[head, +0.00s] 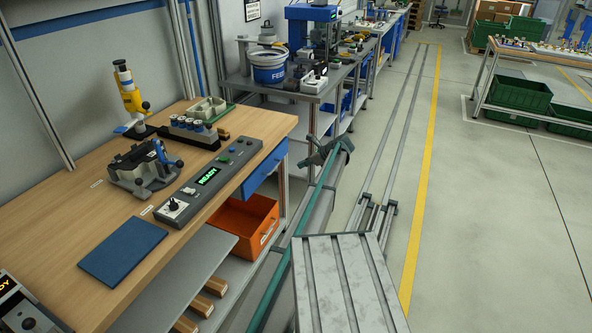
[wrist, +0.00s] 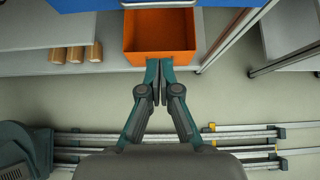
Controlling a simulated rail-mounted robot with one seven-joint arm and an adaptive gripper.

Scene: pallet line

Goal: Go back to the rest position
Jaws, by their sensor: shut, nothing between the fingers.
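My gripper (wrist: 159,70) shows in the wrist view with its two teal and grey fingers together and nothing between them. The fingertips point toward the bench side and appear just in front of the open orange bin (wrist: 160,58) in the picture. I cannot tell the exact height between them. The orange bin also shows in the head view, under the wooden bench (head: 105,225).
A blue drawer (head: 263,172) is above the bin. The bench holds a control panel (head: 228,170) reading READY, a grey fixture (head: 140,172) and a blue mat (head: 122,249).

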